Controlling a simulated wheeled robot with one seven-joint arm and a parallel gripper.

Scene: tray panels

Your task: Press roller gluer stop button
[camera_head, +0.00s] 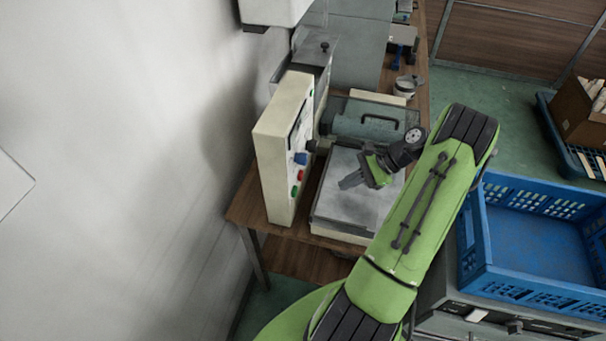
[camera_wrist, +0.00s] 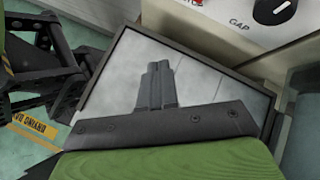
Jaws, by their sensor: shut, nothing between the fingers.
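The roller gluer has an upright cream control panel (camera_head: 272,150) on its left side. A red button (camera_head: 300,175) sits on the panel face, between a blue part (camera_head: 300,158) above and a green button (camera_head: 294,191) below. In the wrist view only a sliver of red (camera_wrist: 198,3) shows at the top edge, on the panel beside a black knob (camera_wrist: 275,9) marked GAP. My gripper (camera_head: 346,182) is shut and empty, above the gluer's grey flat plate (camera_head: 345,213), to the right of the red button and apart from it. Its closed fingers (camera_wrist: 157,66) point toward the panel in the wrist view.
The gluer's grey roller cover (camera_head: 365,122) with a handle lies behind the plate. The wooden table (camera_head: 247,205) carries it, with a white wall to the left. A blue crate (camera_head: 480,245) stands at the right. The air between my fingers and the panel looks clear.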

